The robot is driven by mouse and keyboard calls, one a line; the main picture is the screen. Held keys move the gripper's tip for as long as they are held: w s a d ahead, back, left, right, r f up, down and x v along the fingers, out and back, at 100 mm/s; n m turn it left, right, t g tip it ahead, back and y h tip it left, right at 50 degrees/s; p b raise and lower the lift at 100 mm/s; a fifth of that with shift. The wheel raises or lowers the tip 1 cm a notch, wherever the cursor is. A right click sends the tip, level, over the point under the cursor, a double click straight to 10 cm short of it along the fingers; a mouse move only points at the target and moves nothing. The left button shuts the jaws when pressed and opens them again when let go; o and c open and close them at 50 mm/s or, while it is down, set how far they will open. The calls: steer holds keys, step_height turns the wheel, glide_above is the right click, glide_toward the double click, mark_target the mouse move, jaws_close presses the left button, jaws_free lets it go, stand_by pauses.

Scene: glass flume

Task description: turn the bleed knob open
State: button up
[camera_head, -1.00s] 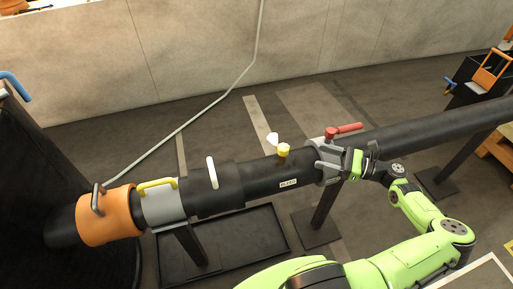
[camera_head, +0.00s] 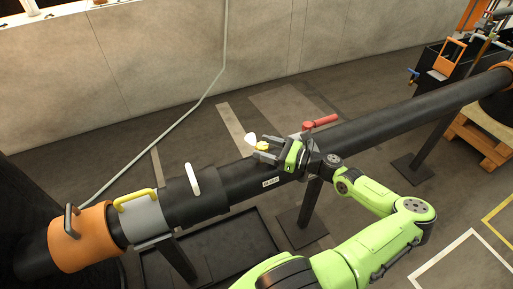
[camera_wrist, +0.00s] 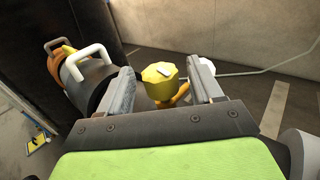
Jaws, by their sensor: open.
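My gripper is open. A small label (camera_head: 271,182) is on the pipe below the knob.
A red-handled valve (camera_head: 320,122) stands on the pipe just behind my gripper. A white handle (camera_head: 192,179), a yellow handle (camera_head: 135,199) and an orange collar (camera_head: 82,240) lie along the pipe to the left. A black tray (camera_head: 215,255) is on the floor below.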

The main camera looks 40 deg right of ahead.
steer(key=x, duration=0.3)
steer(key=shift+w, duration=0.1)
steer(key=shift+c, duration=0.4)
steer(key=c, duration=0.9)
steer(key=shift+o, duration=0.2)
steer(key=shift+a+r+n+g+y+p, duration=0.15)
steer(key=shift+n+g+y+p, duration=0.45)
steer(key=shift+y, duration=0.5)
steer(key=shift+a+n+g+y, duration=0.1)
steer(key=shift+n+g+y, duration=0.7)
steer(key=shift+n+y, duration=0.2)
steer(key=shift+s, duration=0.2)
steer(key=o, duration=0.9)
steer(key=shift+o, duration=0.2)
